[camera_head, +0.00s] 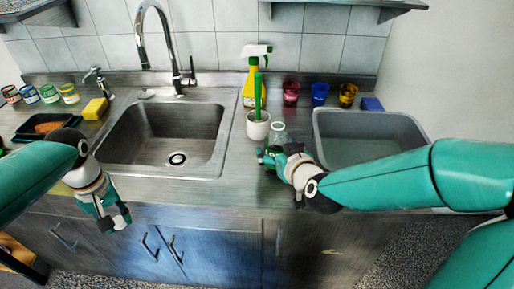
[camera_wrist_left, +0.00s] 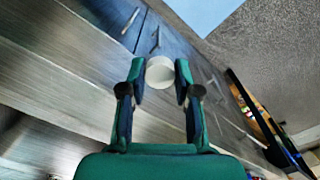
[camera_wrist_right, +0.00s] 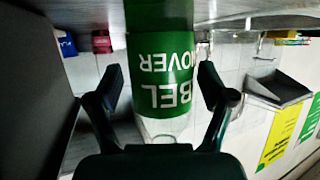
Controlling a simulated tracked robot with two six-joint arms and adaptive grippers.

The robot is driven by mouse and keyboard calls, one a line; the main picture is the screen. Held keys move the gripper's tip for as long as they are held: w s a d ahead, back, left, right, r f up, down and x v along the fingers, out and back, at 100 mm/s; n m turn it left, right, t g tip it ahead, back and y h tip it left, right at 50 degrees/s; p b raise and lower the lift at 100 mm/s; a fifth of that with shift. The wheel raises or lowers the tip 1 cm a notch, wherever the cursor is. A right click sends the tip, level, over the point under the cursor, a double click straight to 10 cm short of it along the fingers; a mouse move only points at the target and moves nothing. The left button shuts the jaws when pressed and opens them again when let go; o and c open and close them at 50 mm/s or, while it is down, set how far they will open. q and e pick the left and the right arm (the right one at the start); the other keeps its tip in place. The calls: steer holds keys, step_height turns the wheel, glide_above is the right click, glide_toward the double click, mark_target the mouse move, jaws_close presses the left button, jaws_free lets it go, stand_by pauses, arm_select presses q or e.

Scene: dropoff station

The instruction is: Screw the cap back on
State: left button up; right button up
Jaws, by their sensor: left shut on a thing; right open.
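A white round cap (camera_wrist_left: 160,71) is held between the fingertips of my left gripper (camera_wrist_left: 159,80) in the left wrist view. In the head view my left gripper (camera_head: 116,218) hangs in front of the counter's front edge, left of centre. A clear bottle (camera_head: 278,131) stands on the counter right of the sink, its top showing as a pale ring. My right gripper (camera_head: 269,158) is at the bottle and partly hides it. In the right wrist view the bottle's green label (camera_wrist_right: 163,70) with white lettering lies between the open fingers of my right gripper (camera_wrist_right: 160,90).
A white pot (camera_head: 258,128) with a green stick stands just behind-left of the bottle, and a yellow spray bottle (camera_head: 251,90) behind that. The sink (camera_head: 215,150) is left, a grey tub (camera_head: 415,127) right. Coloured cups (camera_head: 320,94) stand at the back.

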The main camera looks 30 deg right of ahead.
steer(key=shift+x, duration=1.2)
steer(key=shift+c, duration=0.2)
steer(key=c, duration=1.4)
arm_select(q)
steer(key=shift+r, duration=0.1)
arm_select(e)
steer(key=shift+r, duration=0.15)
